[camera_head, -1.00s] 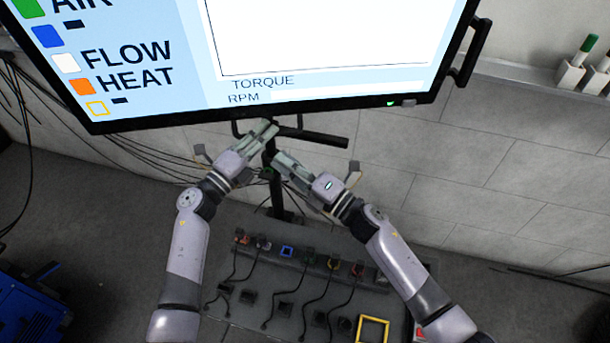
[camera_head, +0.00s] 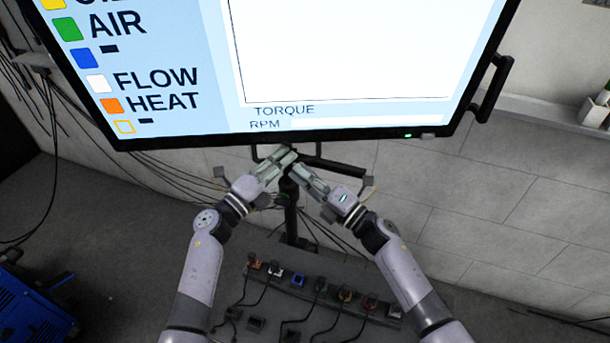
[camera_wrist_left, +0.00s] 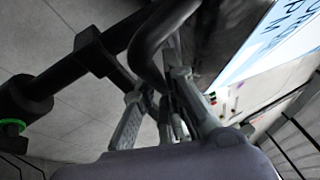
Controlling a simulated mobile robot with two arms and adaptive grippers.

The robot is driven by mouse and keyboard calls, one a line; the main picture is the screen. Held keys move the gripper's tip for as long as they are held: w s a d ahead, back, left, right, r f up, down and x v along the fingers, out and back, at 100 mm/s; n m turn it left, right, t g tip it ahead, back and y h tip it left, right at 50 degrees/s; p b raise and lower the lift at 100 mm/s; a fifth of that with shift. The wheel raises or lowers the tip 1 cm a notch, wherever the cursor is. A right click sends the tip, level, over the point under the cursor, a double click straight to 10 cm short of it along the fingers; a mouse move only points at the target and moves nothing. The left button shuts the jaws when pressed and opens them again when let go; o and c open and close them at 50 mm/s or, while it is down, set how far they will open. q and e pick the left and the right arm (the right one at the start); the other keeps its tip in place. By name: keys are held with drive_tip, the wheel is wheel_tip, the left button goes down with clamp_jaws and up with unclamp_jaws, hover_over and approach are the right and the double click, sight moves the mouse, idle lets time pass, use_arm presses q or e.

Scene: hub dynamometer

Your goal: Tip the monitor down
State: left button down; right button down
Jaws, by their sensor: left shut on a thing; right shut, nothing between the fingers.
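The monitor (camera_head: 330,50) fills the top of the head view, its lit screen showing words such as AIR, FLOW, HEAT, TORQUE and RPM. Its lower edge is tilted in the picture. A black bar handle (camera_head: 257,153) hangs below that edge; in the left wrist view the curved handle (camera_wrist_left: 148,55) runs down to the fingers. My left gripper (camera_head: 287,158) is shut on this handle, its fingertips partly hiding it. My right gripper (camera_head: 299,173) is shut and empty, close beside the left one, in front of the stand post (camera_head: 291,215).
A black side handle (camera_head: 494,88) sits on the monitor's right edge. A panel with several coloured sockets and cables (camera_head: 320,289) lies below my arms. A blue machine (camera_head: 35,310) stands at lower left. Loose black cables hang at the left wall. A shelf (camera_head: 550,108) runs along the right wall.

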use_arm(q)
drive_tip(key=shift+s+d+f+h, duration=0.15)
drive_tip(key=shift+s+d+h, duration=0.15)
use_arm(e)
drive_tip(key=shift+w+d+r+t, duration=0.2)
drive_tip(key=shift+w+t, duration=0.1)
drive_tip(key=shift+w, duration=0.3)
use_arm(q)
drive_tip(key=c, duration=2.1)
unclamp_jaws()
drive_tip(key=o, duration=0.3)
drive_tip(key=shift+a, duration=0.3)
drive_tip(key=shift+o, duration=0.7)
drive_tip(key=shift+w, duration=0.1)
use_arm(e)
drive_tip(key=shift+s+a, duration=0.15)
drive_tip(key=shift+a, duration=0.1)
drive_tip(key=shift+f, duration=0.1)
